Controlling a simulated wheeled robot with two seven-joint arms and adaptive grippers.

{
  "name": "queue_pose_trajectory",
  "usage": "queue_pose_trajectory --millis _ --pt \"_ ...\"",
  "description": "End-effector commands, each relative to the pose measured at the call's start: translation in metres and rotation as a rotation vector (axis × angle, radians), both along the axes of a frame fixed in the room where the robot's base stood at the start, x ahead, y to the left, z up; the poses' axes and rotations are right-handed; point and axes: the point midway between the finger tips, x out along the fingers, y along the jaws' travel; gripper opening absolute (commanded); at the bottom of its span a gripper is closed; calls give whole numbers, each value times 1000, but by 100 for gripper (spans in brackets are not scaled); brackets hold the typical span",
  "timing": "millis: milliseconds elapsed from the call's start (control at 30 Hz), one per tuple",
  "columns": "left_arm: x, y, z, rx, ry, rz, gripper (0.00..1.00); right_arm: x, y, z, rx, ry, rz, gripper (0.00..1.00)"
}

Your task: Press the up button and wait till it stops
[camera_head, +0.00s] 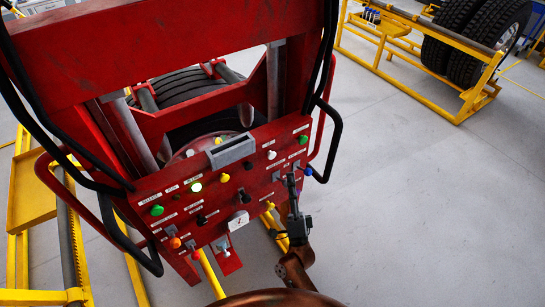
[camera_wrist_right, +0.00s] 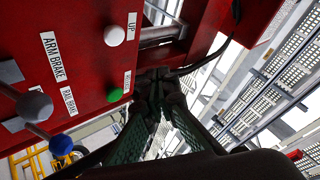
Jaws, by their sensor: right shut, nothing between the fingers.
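The red control panel (camera_head: 225,185) carries buttons, knobs and levers. The white button (camera_head: 271,155) is at its upper right; in the right wrist view the white button (camera_wrist_right: 114,36) stands by a label reading UP (camera_wrist_right: 132,22). My right gripper (camera_head: 291,179) is shut and empty, in front of the panel's right part, below the white button in the head view. In the right wrist view its fingertips (camera_wrist_right: 158,75) lie to the right of the green button (camera_wrist_right: 115,94), apart from the white button. Whether they touch the panel, I cannot tell. My left gripper is not in view.
A green button (camera_head: 303,139) and a blue knob (camera_head: 308,171) are near the panel's right edge. Black cables (camera_head: 330,80) and hose loops flank the red frame. A tire (camera_head: 190,95) is behind it. A yellow rack (camera_head: 440,85) holds tires. Floor at right is clear.

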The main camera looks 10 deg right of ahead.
Motion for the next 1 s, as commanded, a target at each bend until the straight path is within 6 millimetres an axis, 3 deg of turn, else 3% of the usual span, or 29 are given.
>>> queue_pose_trajectory --millis 300,500,1000 --pt "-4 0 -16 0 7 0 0 42 16 -2 0 1 1 0" --pt "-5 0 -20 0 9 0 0 60 22 -1 0 1 1 0" --pt "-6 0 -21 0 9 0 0 68 25 0 0 1 1 0"
